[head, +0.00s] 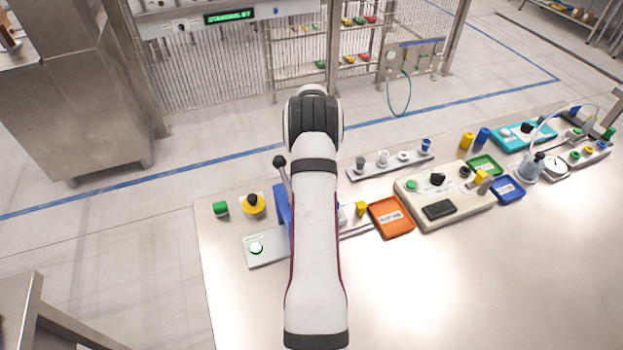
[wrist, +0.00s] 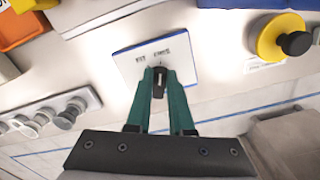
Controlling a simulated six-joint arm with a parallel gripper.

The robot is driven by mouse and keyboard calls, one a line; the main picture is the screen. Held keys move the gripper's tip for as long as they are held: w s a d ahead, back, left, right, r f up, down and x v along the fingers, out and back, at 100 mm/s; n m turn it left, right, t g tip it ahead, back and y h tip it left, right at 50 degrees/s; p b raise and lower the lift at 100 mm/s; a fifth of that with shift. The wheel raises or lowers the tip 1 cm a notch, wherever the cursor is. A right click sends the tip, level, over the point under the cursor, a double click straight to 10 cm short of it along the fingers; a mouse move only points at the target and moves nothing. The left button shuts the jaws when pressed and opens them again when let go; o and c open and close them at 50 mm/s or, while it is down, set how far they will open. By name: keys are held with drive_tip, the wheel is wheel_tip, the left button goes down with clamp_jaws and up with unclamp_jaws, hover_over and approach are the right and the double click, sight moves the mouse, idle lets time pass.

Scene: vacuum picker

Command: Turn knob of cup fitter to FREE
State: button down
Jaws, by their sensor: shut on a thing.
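In the wrist view the cup fitter's knob (wrist: 159,83) is small and black, with a pale mark on it. It sits on a white, blue-edged plate (wrist: 183,67) with two small printed words, seemingly FIT at left and FREE at right. My gripper (wrist: 159,76) has its two teal fingers shut on the knob, one on each side. I cannot tell which word the knob points at. In the head view my arm hides the gripper and the knob; part of the blue fitter (head: 284,204) shows left of the arm.
A yellow round base with a black knob (wrist: 272,40) stands to the right in the wrist view. A rail of grey cups (wrist: 68,118) lies at left. An orange tray (head: 374,219) and a beige control box (head: 462,207) stand right of my arm. The front table is clear.

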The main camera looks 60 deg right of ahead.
idle(0.4)
drive_tip(key=c, duration=0.8)
unclamp_jaws()
wheel_tip(320, 180, up, 16)
drive_tip(key=shift+f, duration=0.1)
